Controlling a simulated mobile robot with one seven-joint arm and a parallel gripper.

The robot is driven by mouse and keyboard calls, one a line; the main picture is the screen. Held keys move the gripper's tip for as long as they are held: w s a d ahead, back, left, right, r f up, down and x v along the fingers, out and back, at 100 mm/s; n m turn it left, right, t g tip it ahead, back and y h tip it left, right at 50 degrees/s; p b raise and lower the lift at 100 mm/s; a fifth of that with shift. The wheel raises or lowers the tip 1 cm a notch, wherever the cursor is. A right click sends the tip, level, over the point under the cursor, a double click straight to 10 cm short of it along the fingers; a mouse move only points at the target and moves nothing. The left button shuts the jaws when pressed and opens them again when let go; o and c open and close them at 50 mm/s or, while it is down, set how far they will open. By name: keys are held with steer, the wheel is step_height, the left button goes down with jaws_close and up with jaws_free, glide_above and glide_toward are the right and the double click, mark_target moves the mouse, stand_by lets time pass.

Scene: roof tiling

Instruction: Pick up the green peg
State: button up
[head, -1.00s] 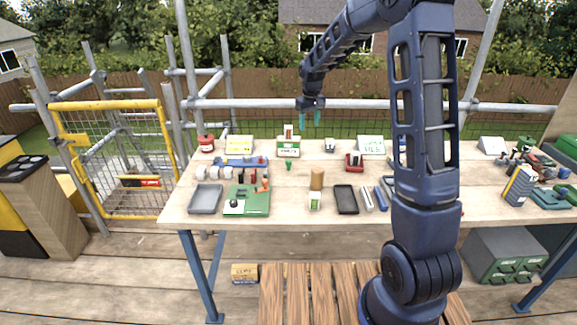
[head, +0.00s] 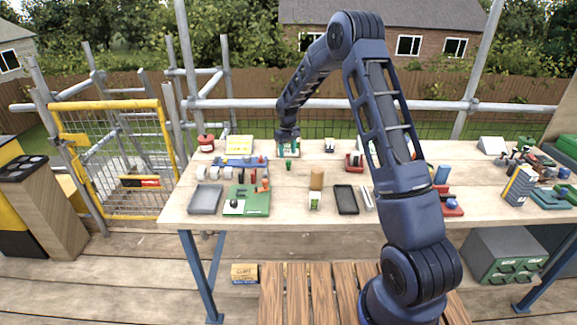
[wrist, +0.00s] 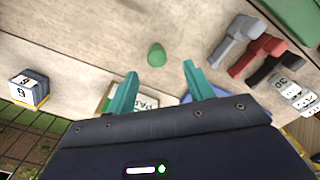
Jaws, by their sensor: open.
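The green peg (head: 288,166) stands on the wooden table in the head view, just in front of my gripper. In the wrist view the green peg (wrist: 156,54) shows as a small rounded shape on bare wood, just beyond the fingertips. My gripper (wrist: 160,70) is open and empty, its two teal fingers apart with the peg ahead of the gap, not between them. In the head view my gripper (head: 288,146) points down over the table's back part. Its height above the table is hard to tell.
A green-and-white box (head: 281,154) stands behind the peg, partly hidden by my gripper. A blue rack (head: 240,162) lies to the left. Grey, red and black pieces (wrist: 258,50) with number tags lie right of the peg in the wrist view. Wood around the peg is clear.

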mark_target(289, 160)
steer(key=shift+d+f, duration=0.15)
steer(key=shift+f, duration=1.65)
steer(key=shift+d+f, duration=0.1)
steer(key=shift+f, duration=1.65)
steer(key=c, duration=1)
